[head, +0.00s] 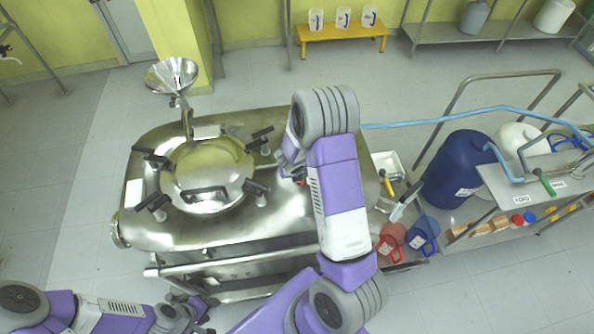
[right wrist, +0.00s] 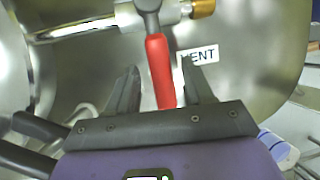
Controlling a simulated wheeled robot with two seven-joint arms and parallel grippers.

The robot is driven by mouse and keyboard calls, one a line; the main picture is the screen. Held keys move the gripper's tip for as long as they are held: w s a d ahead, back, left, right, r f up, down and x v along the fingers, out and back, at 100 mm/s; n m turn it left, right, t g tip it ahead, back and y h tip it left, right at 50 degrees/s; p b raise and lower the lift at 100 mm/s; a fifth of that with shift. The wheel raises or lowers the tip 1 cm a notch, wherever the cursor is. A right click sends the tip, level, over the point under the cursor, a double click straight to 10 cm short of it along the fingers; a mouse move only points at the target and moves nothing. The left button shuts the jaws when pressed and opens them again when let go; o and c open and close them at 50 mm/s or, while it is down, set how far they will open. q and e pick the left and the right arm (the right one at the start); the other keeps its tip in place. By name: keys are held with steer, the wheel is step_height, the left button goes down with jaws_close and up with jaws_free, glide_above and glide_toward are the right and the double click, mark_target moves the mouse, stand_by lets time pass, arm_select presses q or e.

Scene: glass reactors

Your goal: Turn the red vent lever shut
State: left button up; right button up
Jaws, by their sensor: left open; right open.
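The red vent lever (right wrist: 160,72) hangs down from a metal valve stem in the right wrist view, beside a white VENT label (right wrist: 203,55). My right gripper (right wrist: 160,82) is open, with one finger on each side of the lever's red grip. I cannot tell whether either finger touches it. In the head view, a small red bit of the lever (head: 301,182) shows beside my right arm, which hides most of the valve. My left gripper (head: 205,311) is open and empty at the bottom left, in front of the steel vessel.
The steel vessel (head: 215,235) has a round lid (head: 208,170) with several black clamp handles and a funnel (head: 172,76) behind. To the right stand a red jug (head: 390,240), a blue jug (head: 424,234) and a blue drum (head: 458,170). Floor at left is clear.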

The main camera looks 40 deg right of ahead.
steer(key=p+v, duration=0.2)
steer(key=v, duration=0.5)
steer(key=shift+r+p, duration=0.25)
steer(key=shift+p, duration=0.15)
steer(key=shift+s+a, duration=0.1)
